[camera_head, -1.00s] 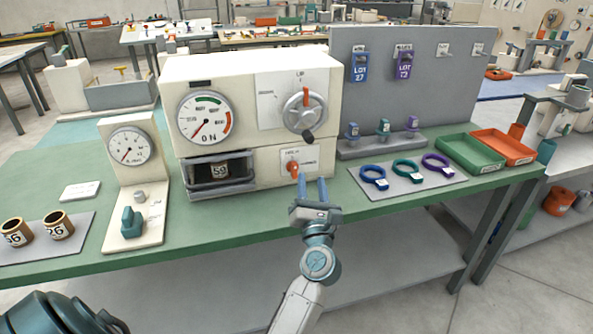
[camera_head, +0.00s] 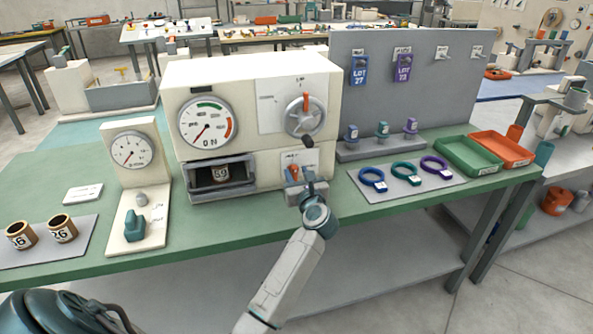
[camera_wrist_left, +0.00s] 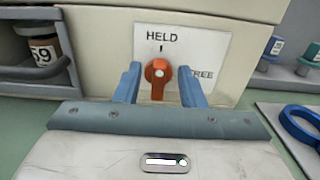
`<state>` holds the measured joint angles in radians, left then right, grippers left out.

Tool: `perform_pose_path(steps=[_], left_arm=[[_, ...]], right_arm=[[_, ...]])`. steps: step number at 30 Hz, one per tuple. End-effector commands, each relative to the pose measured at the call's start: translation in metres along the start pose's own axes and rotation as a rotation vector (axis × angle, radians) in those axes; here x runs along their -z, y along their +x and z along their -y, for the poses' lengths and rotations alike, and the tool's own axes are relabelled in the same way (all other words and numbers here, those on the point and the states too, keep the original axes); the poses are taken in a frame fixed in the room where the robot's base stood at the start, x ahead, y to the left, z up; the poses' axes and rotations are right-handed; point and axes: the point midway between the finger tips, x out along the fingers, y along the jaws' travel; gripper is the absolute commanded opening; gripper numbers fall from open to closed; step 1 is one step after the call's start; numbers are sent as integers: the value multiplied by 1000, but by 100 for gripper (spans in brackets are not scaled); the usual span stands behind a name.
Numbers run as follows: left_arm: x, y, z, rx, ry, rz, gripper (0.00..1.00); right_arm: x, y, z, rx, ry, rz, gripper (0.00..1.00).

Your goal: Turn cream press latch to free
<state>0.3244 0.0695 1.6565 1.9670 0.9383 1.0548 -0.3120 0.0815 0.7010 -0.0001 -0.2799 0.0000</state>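The cream press (camera_head: 255,85) stands on the green bench. Its orange latch (camera_wrist_left: 157,77) is on a white label (camera_wrist_left: 180,50) low on the right of the front, with HELD above it and FREE to its right. The latch stands upright under the HELD mark; it also shows in the head view (camera_head: 292,172). My left gripper (camera_wrist_left: 160,72) is open, with one blue finger on each side of the latch and a gap showing on both sides. It is partly in front of the latch in the head view (camera_head: 299,176). My right gripper is not in view.
A bay with a jar marked 59 (camera_wrist_left: 43,50) is left of the latch. A dial handle (camera_head: 305,113) is above it. A grey mat with coloured rings (camera_head: 405,172) lies to the right, and a small gauge stand (camera_head: 130,150) stands to the left.

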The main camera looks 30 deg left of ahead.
Motion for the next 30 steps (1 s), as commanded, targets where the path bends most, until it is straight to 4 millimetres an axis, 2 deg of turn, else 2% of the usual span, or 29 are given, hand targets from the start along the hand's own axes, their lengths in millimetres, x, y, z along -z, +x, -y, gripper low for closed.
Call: perform_pose_path(steps=[4, 12, 14, 18, 30], left_arm=[[0, 9, 0, -1, 1, 0, 36], [0, 11, 0, 0, 0, 0, 36], [0, 11, 0, 0, 0, 0, 27], [0, 10, 0, 0, 1, 0, 0], [-1, 10, 1, 0, 51, -1, 0]], right_arm=[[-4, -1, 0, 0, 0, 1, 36], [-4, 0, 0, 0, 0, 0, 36], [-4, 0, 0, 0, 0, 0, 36], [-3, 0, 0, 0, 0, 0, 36], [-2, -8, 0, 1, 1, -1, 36]])
